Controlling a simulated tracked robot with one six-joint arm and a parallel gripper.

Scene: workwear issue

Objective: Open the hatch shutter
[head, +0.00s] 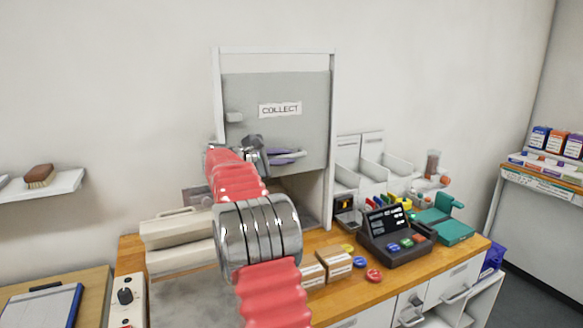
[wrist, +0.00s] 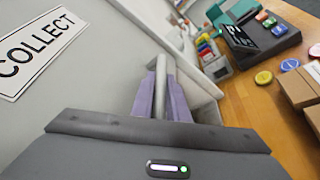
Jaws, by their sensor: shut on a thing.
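The hatch shutter (head: 300,90) is a grey panel with a COLLECT sign (head: 280,110) in a white frame at the back of the counter. Its lower edge stands above the counter, with an open gap (head: 301,190) below it. My gripper (head: 290,156) is in front of the lower part of the shutter. In the wrist view, its purple fingers (wrist: 162,98) are shut on a pale bar, the shutter handle (wrist: 160,84). My arm hides the lower left of the hatch. The COLLECT sign (wrist: 38,52) also shows close by in the wrist view.
A dark terminal (head: 395,235) with coloured buttons stands on the wooden counter right of the hatch. Small brown boxes (head: 333,262) and coloured discs (head: 373,275) lie in front of it. White bins (head: 385,172) stand behind. A wall shelf (head: 45,187) holds a brush at left.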

